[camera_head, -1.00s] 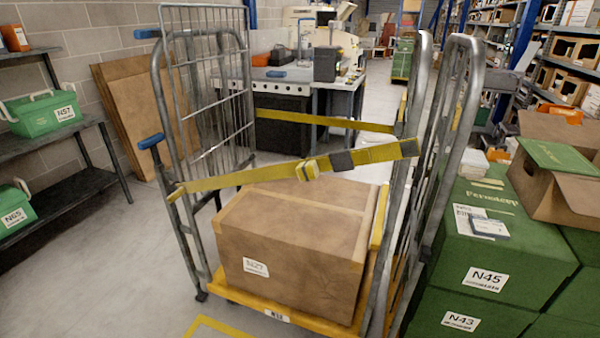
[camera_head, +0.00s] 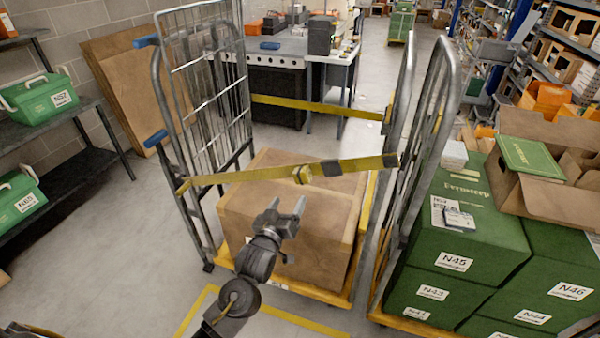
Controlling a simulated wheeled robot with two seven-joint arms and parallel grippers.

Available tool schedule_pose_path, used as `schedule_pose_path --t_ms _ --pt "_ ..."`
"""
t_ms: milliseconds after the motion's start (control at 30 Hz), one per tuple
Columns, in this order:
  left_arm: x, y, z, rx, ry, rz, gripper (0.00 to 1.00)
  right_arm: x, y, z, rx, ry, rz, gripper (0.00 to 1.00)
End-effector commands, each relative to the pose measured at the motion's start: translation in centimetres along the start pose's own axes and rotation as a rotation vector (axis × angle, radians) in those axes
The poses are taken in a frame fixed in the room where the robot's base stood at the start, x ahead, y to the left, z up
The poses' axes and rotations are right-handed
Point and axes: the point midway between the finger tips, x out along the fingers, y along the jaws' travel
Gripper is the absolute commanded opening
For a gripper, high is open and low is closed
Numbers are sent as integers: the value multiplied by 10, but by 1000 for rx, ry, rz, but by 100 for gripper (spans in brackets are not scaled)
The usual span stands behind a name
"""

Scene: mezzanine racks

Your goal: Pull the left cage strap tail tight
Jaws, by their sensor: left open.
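The left roll cage (camera_head: 156,98) has a yellow strap (camera_head: 235,177) across its open front. A buckle (camera_head: 302,174) sits near the strap's middle. A dark grey piece (camera_head: 331,168) lies just right of the buckle, and the yellow strap end (camera_head: 362,164) runs on to a dark end at the right post; I cannot tell how loose the tail is. My left gripper (camera_head: 286,207) points up, open and empty, below the buckle and apart from the strap. It shows in front of the cardboard box (camera_head: 335,205) in the cage. My right gripper is not in view.
A second yellow strap (camera_head: 318,106) crosses the cage's back. A second cage (camera_head: 428,130) and stacked green boxes (camera_head: 470,235) stand close on the right. Shelves with green cases (camera_head: 40,97) are on the left. Grey floor (camera_head: 110,250) is clear at the front left.

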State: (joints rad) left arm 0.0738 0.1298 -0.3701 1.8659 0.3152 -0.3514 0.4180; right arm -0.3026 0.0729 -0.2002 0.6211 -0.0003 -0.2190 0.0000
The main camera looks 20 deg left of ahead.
Motion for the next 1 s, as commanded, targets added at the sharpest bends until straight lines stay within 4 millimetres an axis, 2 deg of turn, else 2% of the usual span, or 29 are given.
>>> schedule_pose_path --t_ms 167,267,700,833,1000 --pt "2 2 -4 -4 6 3 67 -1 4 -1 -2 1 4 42" --pt "10 2 -5 -2 6 3 67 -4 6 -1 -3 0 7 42" --pt "86 3 -5 -1 4 2 67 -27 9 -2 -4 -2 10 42" --pt "100 2 -4 -1 5 2 67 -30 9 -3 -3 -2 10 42" --pt "107 2 -3 -2 4 2 67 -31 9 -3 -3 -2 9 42"
